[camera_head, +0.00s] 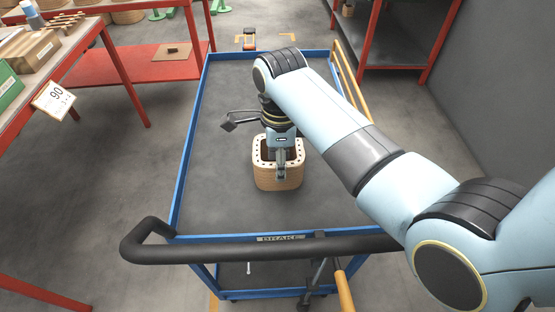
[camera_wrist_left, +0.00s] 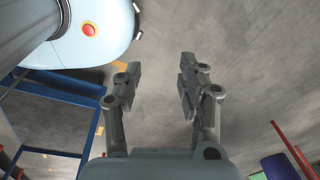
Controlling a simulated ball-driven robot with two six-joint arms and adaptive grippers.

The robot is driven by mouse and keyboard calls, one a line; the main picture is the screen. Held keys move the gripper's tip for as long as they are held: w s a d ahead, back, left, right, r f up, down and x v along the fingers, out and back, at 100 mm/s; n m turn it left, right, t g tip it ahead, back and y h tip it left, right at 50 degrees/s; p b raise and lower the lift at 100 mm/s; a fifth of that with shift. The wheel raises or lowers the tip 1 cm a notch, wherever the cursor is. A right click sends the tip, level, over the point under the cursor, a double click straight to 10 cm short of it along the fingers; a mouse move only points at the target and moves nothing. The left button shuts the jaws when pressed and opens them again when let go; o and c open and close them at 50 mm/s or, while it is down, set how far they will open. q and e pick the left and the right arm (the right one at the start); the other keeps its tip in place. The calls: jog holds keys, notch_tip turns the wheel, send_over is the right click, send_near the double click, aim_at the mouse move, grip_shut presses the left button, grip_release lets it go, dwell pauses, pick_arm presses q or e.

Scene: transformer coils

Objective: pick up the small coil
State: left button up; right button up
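The small coil (camera_head: 278,181) is a tan, rounded-square ring with dark holes around its top rim. It sits on the grey top of the blue-framed cart, a little nearer than the middle. My right gripper (camera_head: 281,173) points down at the coil's near wall. One finger shows in front of that wall; the other finger is hidden, so I cannot tell whether the wall is gripped. In the left wrist view my left gripper (camera_wrist_left: 157,75) is open and empty, with grey floor behind its fingers.
The cart (camera_head: 187,150) has raised blue edges and a black push handle (camera_head: 270,249) at the near side. Its top is clear around the coil. A red-framed table (camera_head: 112,70) with wooden parts stands left, and a red-framed shelf (camera_head: 400,72) stands back right.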

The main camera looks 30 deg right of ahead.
jog(key=f, duration=0.5)
jog(key=shift+w+d+f, duration=0.1)
jog(key=shift+w+f, duration=0.05)
jog(key=shift+w, duration=0.05)
jog(key=c, duration=0.3)
pick_arm(q)
jog(key=shift+w+f, duration=0.2)
jog(key=shift+w, duration=0.55)
pick_arm(e)
grip_shut()
